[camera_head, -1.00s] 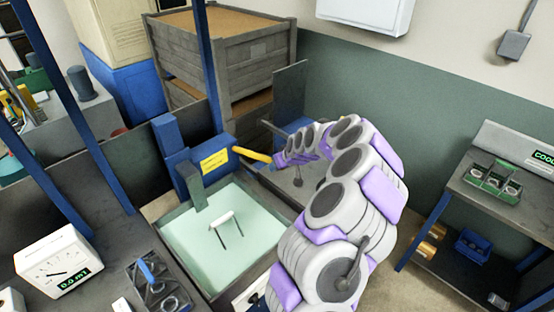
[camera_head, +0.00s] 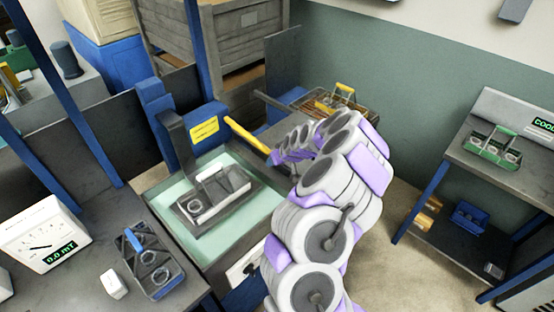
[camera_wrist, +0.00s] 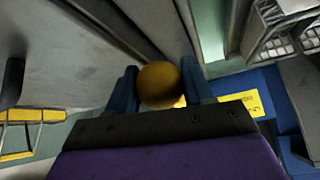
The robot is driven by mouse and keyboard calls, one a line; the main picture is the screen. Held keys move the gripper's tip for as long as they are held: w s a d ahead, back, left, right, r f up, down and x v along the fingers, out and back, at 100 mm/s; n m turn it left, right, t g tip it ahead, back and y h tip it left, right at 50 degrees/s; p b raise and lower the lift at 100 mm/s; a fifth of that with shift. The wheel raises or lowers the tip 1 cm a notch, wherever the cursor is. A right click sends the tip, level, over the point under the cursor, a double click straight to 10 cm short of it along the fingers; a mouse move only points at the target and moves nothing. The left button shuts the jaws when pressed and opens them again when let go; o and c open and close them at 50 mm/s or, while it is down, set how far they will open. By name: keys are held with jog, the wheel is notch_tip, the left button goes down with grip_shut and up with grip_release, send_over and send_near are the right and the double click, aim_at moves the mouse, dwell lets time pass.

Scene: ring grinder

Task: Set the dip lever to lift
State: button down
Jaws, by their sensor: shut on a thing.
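The dip lever (camera_head: 247,136) is a yellow bar that slants down to the right from the blue dip unit (camera_head: 190,128) with its yellow label. My gripper (camera_head: 276,156) is at the lever's outer end, and the arm hides most of the grip in the head view. In the wrist view, the lever's round yellow end (camera_wrist: 159,85) sits between the two blue fingers of my gripper (camera_wrist: 160,88). A dark tray with rings (camera_head: 214,198) hangs from the unit's dark arm over the pale green bath (camera_head: 255,207), and its top shows clear of the liquid.
A meter (camera_head: 42,236), a small white block (camera_head: 113,284) and a ring tray with a blue handle (camera_head: 150,262) stand on the left bench. A yellow-handled basket (camera_head: 345,104) is behind my arm. A side table (camera_head: 480,185) with a green-handled tray is at the right.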

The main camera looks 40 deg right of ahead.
jog(key=shift+c, duration=2.4)
grip_release()
jog(key=p+v, duration=0.2)
jog(key=v, duration=1.5)
